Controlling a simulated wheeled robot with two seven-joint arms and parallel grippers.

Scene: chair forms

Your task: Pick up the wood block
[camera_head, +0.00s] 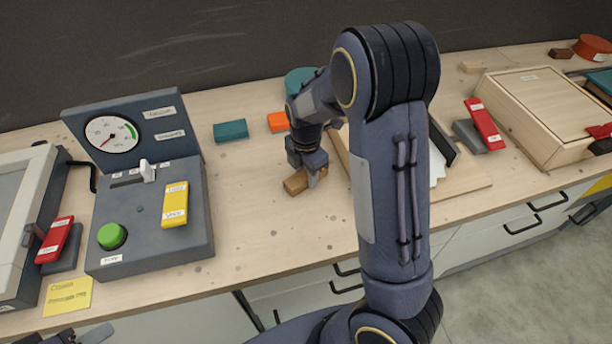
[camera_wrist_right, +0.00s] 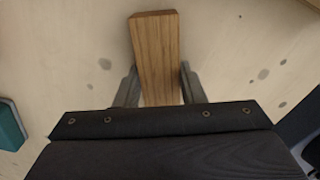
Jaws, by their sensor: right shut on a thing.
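The wood block (camera_head: 295,184) is a small brown bar on the light wooden bench, in the middle of the head view. My right gripper (camera_head: 308,174) comes down over it from above and is shut on it. In the right wrist view the wood block (camera_wrist_right: 157,50) lies between the two grey fingers of the gripper (camera_wrist_right: 160,88), with its far end sticking out beyond them. The block looks to be at or very near the bench top; I cannot tell whether it is lifted. Only a dark piece, perhaps of my left gripper (camera_head: 75,337), shows at the bottom left edge.
A grey control panel (camera_head: 150,215) with a gauge and green button stands left. A teal block (camera_head: 230,130) and an orange block (camera_head: 278,121) lie behind the gripper. Bare bench lies in front of the block.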

